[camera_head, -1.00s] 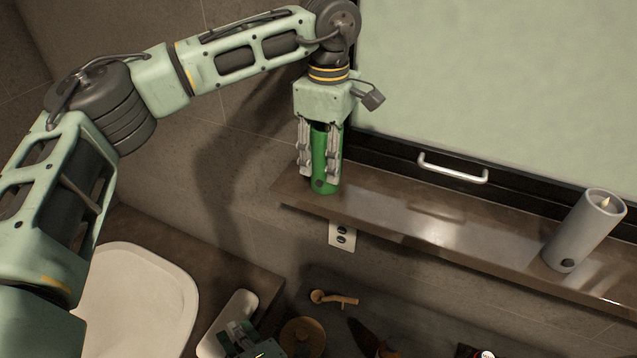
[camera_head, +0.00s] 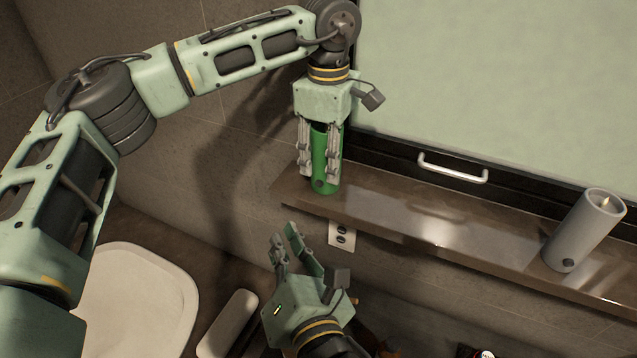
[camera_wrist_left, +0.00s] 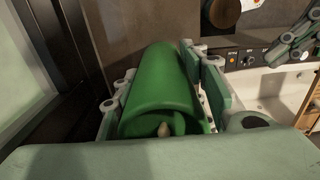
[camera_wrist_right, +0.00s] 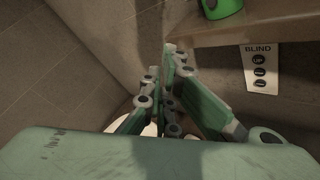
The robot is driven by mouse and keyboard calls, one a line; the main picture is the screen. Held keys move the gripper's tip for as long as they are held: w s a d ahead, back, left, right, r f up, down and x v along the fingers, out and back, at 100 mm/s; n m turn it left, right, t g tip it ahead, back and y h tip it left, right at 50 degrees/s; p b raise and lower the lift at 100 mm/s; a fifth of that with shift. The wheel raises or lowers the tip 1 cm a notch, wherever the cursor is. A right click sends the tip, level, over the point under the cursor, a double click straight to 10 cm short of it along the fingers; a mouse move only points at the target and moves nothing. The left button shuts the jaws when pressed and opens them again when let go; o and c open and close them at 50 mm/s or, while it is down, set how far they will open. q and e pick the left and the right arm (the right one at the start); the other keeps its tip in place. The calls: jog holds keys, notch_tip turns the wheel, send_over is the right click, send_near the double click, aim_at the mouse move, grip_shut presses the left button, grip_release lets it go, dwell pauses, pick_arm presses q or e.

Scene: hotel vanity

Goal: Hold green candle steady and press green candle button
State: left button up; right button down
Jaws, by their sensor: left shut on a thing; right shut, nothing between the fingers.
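The green candle (camera_head: 320,150) stands upright at the left end of the brown shelf (camera_head: 400,219). A dark round button (camera_head: 319,184) shows low on its front. My left gripper (camera_head: 318,172) points down and is shut on the candle, a finger on either side. In the left wrist view the candle (camera_wrist_left: 165,85) fills the space between the fingers, wick end nearest. My right gripper (camera_head: 283,233) is shut and empty, below and left of the candle, pointing up. The right wrist view shows only the candle's lower end (camera_wrist_right: 222,8), above and right of the right fingertips (camera_wrist_right: 172,52).
A grey candle (camera_head: 585,230) stands at the shelf's right end. A switch plate (camera_head: 342,235) marked BLIND is on the wall below the shelf. A metal handle (camera_head: 452,168) is on the dark frame behind.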

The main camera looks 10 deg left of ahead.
aim_at(309, 205)
jog(key=shift+w, duration=0.1)
jog(key=shift+w+d, duration=0.25)
jog(key=shift+w, duration=1.15)
jog(key=shift+w+d, duration=0.3)
jog(key=shift+w, duration=1.15)
jog(key=shift+w+d, duration=0.25)
jog(key=shift+w, duration=1.15)
jog(key=shift+w, duration=0.1)
jog(key=shift+w, duration=0.3)
jog(key=shift+w+d, duration=0.15)
jog(key=shift+w, duration=0.2)
jog(key=shift+s, duration=0.8)
jog(key=shift+s+a, duration=0.2)
jog(key=shift+s, duration=0.6)
jog(key=shift+s+a, duration=0.2)
jog(key=shift+s, duration=0.65)
jog(key=shift+s+a, duration=0.2)
jog(key=shift+s, duration=0.6)
